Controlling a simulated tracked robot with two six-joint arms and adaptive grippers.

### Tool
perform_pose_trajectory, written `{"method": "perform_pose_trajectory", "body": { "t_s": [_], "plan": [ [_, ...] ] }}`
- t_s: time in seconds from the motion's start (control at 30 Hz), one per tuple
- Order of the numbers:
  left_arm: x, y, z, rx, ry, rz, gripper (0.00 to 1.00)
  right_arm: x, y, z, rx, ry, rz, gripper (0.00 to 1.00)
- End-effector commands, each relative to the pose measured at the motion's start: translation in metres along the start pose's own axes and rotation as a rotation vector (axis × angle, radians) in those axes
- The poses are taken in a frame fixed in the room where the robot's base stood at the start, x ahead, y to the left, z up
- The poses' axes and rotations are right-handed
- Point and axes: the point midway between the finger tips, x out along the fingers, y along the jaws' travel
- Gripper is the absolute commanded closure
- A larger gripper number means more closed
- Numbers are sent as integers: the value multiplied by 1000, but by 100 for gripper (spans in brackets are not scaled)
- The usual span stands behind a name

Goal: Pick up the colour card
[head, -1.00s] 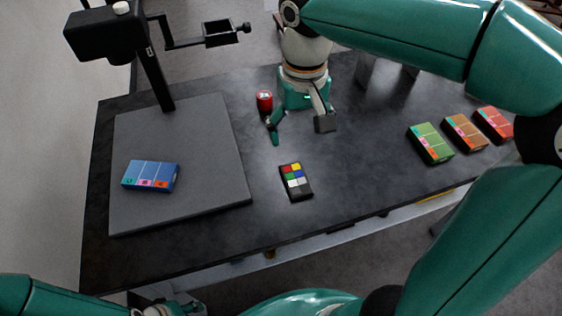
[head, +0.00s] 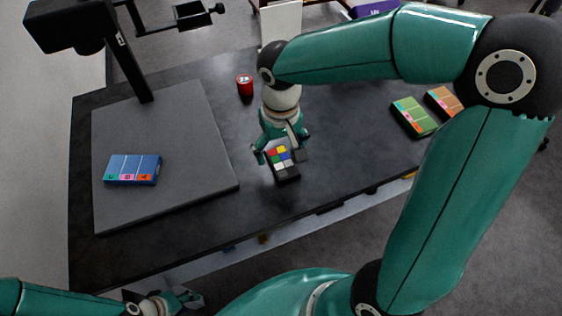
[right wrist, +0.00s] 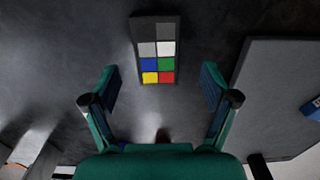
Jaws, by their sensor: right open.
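The colour card (head: 285,168) is a small black block with bright colour patches and grey ones, lying flat on the dark table. In the right wrist view the card (right wrist: 157,50) is ahead, with its red and yellow end nearest me. My right gripper (head: 279,156) is open and empty, close over the card in the head view. In the right wrist view the right gripper's fingertips (right wrist: 160,76) stand apart on either side of the card's near end, touching nothing visible. My left gripper (head: 184,300) is low at the bottom left, away from the card; its jaw opening is unclear.
A grey board (head: 190,112) on the left bears a blue box (head: 132,169), under a black stand (head: 130,62). A red can (head: 244,85) stands behind the card. A green box (head: 414,116) and an orange box (head: 444,102) lie at right. Bare table surrounds the card.

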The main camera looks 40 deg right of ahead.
Motion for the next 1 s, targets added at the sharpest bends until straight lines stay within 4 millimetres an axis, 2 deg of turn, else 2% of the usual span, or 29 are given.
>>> {"method": "perform_pose_trajectory", "body": {
  "t_s": [0.13,0.23,0.53,0.9,1.0],
  "plan": [
    [-2,1,0,0,0,0,60,23,4,0,0,-6,3,15],
    [-1,0,0,0,0,0,60,33,3,0,-1,-4,1,15],
    [-1,0,0,0,0,0,60,37,3,0,-1,-1,0,16],
    [-1,0,0,0,0,0,60,37,4,0,0,-1,0,78],
    [-1,0,0,0,0,0,60,37,4,0,0,-1,0,79]
  ]
}}
